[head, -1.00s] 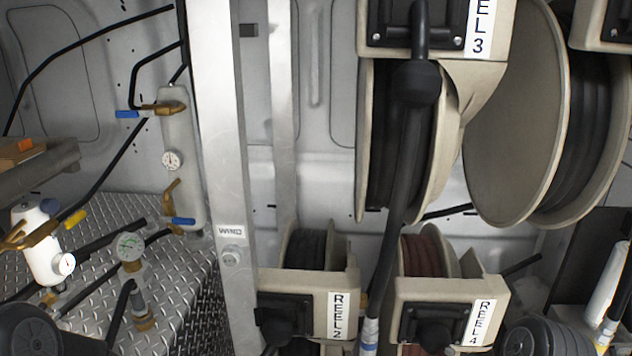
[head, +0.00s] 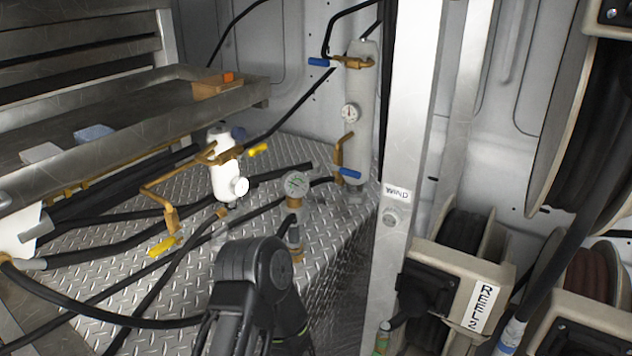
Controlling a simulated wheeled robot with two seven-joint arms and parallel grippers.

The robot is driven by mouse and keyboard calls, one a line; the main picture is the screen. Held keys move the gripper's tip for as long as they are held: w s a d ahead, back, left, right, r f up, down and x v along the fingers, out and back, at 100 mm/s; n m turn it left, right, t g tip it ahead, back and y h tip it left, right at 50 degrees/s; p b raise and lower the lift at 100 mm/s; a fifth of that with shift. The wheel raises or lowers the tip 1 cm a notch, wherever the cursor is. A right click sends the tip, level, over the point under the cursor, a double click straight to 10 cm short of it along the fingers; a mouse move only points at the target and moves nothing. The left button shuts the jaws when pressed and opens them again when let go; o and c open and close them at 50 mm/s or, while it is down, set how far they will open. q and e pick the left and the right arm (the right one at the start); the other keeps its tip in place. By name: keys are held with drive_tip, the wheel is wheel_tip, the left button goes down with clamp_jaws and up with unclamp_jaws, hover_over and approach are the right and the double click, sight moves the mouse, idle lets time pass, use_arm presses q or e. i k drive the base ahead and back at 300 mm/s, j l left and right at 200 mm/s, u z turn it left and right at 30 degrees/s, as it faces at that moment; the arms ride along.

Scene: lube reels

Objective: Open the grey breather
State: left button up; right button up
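A grey upright cylinder (head: 362,110), which looks like the grey breather, stands by the back wall, left of the metal post. An upper brass valve has a blue handle (head: 319,62) pointing left. A lower brass valve has a blue handle (head: 350,173) near the cylinder's foot. No label on the cylinder is readable. A black arm part of mine rises at the bottom centre, in front of and below the cylinder, apart from it. Neither gripper shows.
A white cylinder (head: 226,180) with a gauge and yellow-handled brass valves stands left on the diamond-plate top (head: 110,310). Black hoses cross it. A metal shelf (head: 120,120) juts in at left. A metal post (head: 405,130) and hose reels (head: 460,270) stand right.

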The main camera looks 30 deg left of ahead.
sight(220, 234)
drive_tip(key=u, duration=1.55)
